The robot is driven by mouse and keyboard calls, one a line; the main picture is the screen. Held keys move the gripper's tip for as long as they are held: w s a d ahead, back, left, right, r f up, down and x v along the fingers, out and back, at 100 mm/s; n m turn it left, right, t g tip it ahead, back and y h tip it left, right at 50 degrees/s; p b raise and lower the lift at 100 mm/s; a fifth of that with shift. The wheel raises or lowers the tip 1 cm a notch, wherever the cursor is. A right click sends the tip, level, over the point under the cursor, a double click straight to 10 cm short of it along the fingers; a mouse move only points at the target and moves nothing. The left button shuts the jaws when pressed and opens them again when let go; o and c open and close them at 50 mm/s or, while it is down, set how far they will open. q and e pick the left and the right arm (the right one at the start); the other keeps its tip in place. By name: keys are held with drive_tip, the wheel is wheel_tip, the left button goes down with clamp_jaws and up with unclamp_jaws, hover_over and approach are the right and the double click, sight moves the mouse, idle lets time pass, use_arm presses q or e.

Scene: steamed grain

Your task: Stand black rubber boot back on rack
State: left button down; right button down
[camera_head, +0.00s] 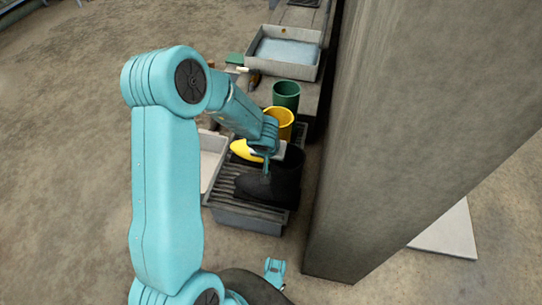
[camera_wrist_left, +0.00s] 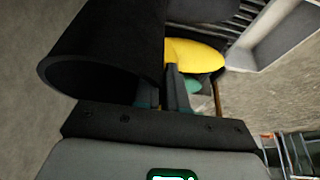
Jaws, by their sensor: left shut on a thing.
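The black rubber boot (camera_head: 284,184) is upright at the near end of the slatted rack (camera_head: 226,196), toe pointing left. Its sole is at or just above the slats; I cannot tell if it touches. My left gripper (camera_head: 267,167) is shut on the boot's shaft, reaching in from above and left. In the left wrist view, the boot's open shaft (camera_wrist_left: 105,45) fills the upper left, beside the gripper fingers (camera_wrist_left: 165,92). The finger on the boot side is partly hidden.
A yellow boot (camera_head: 279,123) stands just behind the black one, and a green boot (camera_head: 286,92) farther back. A pale tray (camera_head: 211,158) lies left of the rack. A concrete pillar (camera_head: 400,120) rises close on the right. A basin (camera_head: 286,52) sits farther back. Floor at left is clear.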

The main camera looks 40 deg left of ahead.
use_arm(q)
drive_tip(key=c, duration=1.2)
unclamp_jaws()
